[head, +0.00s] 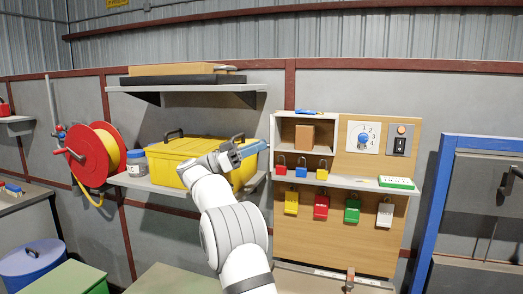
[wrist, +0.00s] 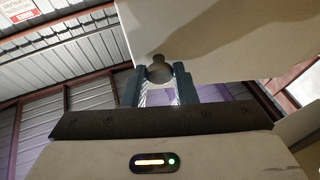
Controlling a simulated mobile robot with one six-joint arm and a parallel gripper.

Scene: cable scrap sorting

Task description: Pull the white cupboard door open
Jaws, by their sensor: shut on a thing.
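The white cupboard (head: 289,117) is on the wooden panel, and its inside shows with a brown box (head: 304,135) in it. In the wrist view a large pale door panel (wrist: 235,40) fills the upper right, with a round knob (wrist: 159,72) at its lower edge. My gripper (head: 258,147) is at the cupboard's left side; its fingers also show in the wrist view (wrist: 158,88), one on each side of the knob and shut on it. In the head view the door is seen edge-on at most, and the knob is hidden by the fingers.
A yellow toolbox (head: 172,162) sits on the shelf behind my arm. Padlocks hang below the cupboard, such as a red one (head: 321,207). A red hose reel (head: 91,157) is at left, and a blue-framed door (head: 432,215) at right.

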